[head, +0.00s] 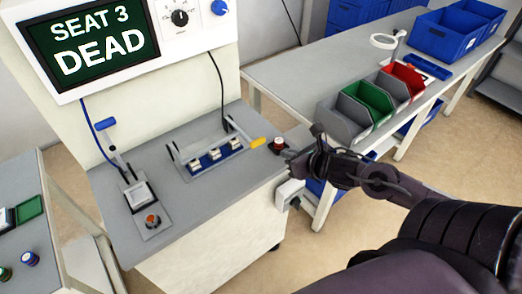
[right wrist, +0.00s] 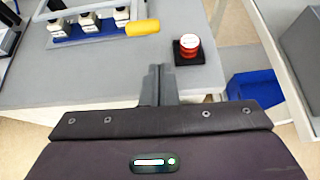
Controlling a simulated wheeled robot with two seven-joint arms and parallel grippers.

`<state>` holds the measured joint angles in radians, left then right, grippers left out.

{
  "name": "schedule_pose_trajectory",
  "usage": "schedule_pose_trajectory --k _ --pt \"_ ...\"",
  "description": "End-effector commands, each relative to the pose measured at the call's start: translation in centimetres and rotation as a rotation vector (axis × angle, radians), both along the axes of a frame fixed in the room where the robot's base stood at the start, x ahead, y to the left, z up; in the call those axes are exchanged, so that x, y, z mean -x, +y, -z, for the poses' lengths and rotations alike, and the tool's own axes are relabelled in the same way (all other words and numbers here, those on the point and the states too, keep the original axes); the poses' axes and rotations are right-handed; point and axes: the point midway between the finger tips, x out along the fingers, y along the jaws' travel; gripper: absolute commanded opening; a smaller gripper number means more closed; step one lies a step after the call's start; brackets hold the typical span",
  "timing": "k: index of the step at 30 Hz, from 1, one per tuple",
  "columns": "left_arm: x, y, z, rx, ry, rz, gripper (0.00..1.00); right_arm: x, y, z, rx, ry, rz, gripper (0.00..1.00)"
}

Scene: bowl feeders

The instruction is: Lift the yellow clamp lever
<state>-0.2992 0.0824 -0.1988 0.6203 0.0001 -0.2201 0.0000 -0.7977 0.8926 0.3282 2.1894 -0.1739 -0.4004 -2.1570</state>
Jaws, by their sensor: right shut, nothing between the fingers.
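The yellow clamp lever (head: 258,142) sticks out to the right from the end of a blue fixture (head: 190,167) on the grey bench top. It lies low, close to level. In the right wrist view the yellow lever (right wrist: 142,27) is ahead and slightly left of my fingertips. My right gripper (head: 291,160) is at the bench's right edge, shut and empty, apart from the lever. In the right wrist view its closed fingers (right wrist: 157,72) point at the bench top. The fixture holds several white blocks (right wrist: 88,22). My left gripper is not in view.
A red-topped knob on a black base (head: 277,146) stands just right of the lever, close to my fingers. A screen (head: 93,45) above reads "SEAT 3 DEAD". A blue-handled lever device (head: 139,193) stands left. Bins (head: 368,103) sit on the table at right.

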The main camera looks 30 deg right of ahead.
Motion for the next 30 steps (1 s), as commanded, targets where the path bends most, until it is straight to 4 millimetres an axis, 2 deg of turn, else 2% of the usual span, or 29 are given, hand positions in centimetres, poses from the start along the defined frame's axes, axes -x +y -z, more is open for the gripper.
schedule_pose_trajectory --k 14,20,30 --pt "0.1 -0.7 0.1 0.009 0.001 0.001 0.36 -0.3 0.3 -0.2 0.015 -0.006 -0.016 0.0" --pt "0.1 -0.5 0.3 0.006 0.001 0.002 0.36 -1.8 0.4 0.6 0.015 -0.008 -0.015 0.0" --pt "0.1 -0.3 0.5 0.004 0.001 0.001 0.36 -5.6 0.6 2.8 0.012 -0.009 -0.011 0.0"
